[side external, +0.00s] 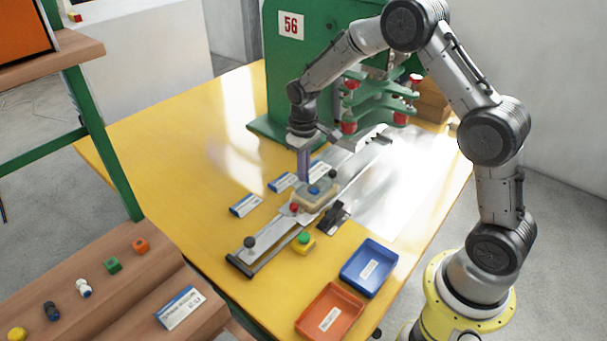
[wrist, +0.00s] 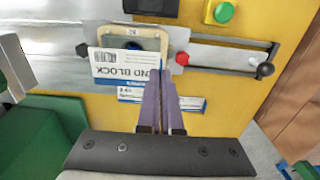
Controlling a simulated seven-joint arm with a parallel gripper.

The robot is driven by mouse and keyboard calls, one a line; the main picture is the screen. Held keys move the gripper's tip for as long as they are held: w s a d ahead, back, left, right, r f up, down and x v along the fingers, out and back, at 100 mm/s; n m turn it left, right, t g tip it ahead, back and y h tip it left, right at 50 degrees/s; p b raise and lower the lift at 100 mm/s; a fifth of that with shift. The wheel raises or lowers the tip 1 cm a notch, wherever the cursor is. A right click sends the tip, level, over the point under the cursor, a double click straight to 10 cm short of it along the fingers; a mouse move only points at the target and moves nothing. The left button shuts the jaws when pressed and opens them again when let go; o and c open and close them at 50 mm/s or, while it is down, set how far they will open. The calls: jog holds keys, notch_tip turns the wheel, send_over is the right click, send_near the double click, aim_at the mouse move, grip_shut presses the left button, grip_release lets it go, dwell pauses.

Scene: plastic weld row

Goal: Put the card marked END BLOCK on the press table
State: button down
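The END BLOCK card (wrist: 125,68) is white with a blue edge and shows large in the wrist view, its lettering partly covered by my fingers. In the side view, a white and blue card (side external: 321,167) is beside my fingertips. My gripper (side external: 304,178) has its purple fingers close together at the card's right part in the wrist view (wrist: 160,85), and they appear shut on it. The card overlaps the clear-topped fixture in the wrist view. The yellow table (side external: 190,140) carries the green press (side external: 275,80), marked 56.
Other blue and white cards (side external: 245,205) (side external: 282,182) lie on the table beside the metal rail (side external: 275,245). A blue tray (side external: 369,268) and an orange tray (side external: 330,311) stand near the front. The wooden steps (side external: 110,285) hold small parts and another card (side external: 180,308). The table's left is clear.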

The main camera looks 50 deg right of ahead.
jog(key=shift+r, duration=1.65)
jog(key=n, duration=0.3)
jog(key=shift+f, duration=0.15)
jog(key=s+a+f+n, duration=0.1)
jog(key=s+a+n, duration=0.1)
jog(key=a+n, duration=0.6)
jog(key=s+a+n, duration=0.2)
jog(key=a+n, duration=0.5)
jog(key=a, duration=0.4)
send_over(218, 247)
jog(key=f, duration=0.9)
jog(key=shift+s+d+f, duration=0.1)
jog(key=shift+s+f, duration=0.15)
jog(key=shift+s, duration=0.05)
jog(key=shift+w+f, duration=0.2)
jog(key=shift+f, duration=1.7)
